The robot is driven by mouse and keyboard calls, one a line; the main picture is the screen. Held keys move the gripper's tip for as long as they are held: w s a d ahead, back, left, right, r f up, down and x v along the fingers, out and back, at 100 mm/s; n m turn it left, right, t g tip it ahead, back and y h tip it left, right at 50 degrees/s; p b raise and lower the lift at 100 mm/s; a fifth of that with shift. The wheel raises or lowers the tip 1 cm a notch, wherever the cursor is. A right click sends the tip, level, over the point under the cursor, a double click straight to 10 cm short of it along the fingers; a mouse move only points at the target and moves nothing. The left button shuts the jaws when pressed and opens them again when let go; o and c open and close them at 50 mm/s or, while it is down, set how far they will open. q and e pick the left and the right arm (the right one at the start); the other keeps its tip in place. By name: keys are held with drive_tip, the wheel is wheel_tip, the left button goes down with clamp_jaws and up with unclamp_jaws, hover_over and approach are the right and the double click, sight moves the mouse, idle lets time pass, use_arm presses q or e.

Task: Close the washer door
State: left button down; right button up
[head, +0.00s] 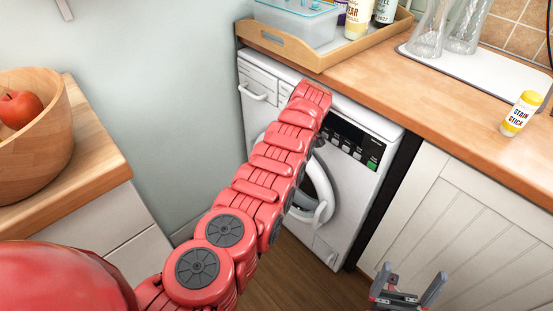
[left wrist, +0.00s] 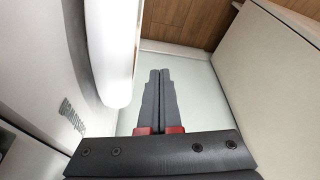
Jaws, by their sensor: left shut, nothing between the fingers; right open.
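The white washer (head: 345,205) stands under the wooden counter. Its round door (head: 322,190) shows in part behind my left arm, with a pale rim and dark glass; the arm hides the rest, and I cannot tell its exact angle. My left gripper is hidden behind the arm in the head view. In the left wrist view my left gripper (left wrist: 158,75) is shut and empty, just right of a thick white edge (left wrist: 115,50), probably the door's rim. I cannot tell whether they touch. My right gripper (head: 410,275) is open and empty, low in front of the white cabinet.
A wooden tray (head: 300,57) with a plastic box and bottles sits on the counter above the washer. A stain stick bottle (head: 520,113) stands at the right. At left, a wooden bowl (head: 50,150) with an apple rests on another counter. Some floor is clear below the washer.

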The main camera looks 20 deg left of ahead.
use_arm(q)
drive_tip(key=shift+w+d, duration=0.1)
drive_tip(key=shift+d, duration=0.05)
drive_tip(key=shift+r, duration=0.1)
idle(0.4)
drive_tip(key=p+v, duration=0.2)
drive_tip(key=v, duration=1.5)
drive_tip(key=shift+d, duration=0.2)
